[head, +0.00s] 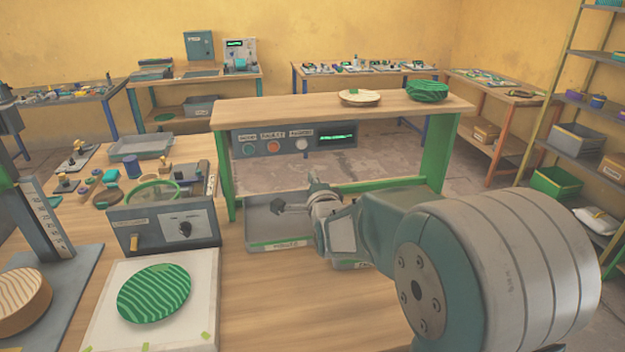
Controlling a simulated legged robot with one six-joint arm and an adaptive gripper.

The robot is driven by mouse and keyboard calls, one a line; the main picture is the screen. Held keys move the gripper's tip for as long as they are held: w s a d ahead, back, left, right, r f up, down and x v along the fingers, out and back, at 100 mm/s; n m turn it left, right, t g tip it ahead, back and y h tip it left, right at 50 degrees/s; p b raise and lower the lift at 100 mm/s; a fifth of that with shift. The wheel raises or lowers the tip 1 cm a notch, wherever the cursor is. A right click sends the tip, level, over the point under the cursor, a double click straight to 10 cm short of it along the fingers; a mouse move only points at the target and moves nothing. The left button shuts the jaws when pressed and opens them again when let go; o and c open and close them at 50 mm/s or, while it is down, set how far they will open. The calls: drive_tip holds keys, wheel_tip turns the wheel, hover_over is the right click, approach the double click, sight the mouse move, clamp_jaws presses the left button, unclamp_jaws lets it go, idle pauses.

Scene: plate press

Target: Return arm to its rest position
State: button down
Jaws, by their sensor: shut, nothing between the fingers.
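My arm reaches in from the right of the head view, its large round joint near the camera. My gripper (281,207) is small and dark at the far end of the arm. It points left, over the grey tray (262,232) in front of the raised shelf. It is shut and empty. The fingertips are small, and the wrist hides part of the tray area behind it.
A green striped plate (153,294) lies on a white board (105,334). A control box (166,225) stands behind it. A press column (45,217) stands at left beside a wooden disc (22,300). The raised shelf (300,106) holds plates. Bare tabletop (290,300) lies at centre.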

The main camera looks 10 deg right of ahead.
drive_tip(key=s+f+n+g, duration=0.1)
drive_tip(key=s+n+g, duration=0.5)
drive_tip(key=s, duration=1.1)
drive_tip(key=s+d+f+n+g, duration=0.1)
drive_tip(key=s+n+g, duration=0.5)
drive_tip(key=s+n, duration=0.6)
drive_tip(key=s, duration=0.6)
drive_tip(key=shift+s+d+f, duration=0.15)
drive_tip(key=shift+s+f, duration=0.05)
drive_tip(key=shift+f, duration=0.2)
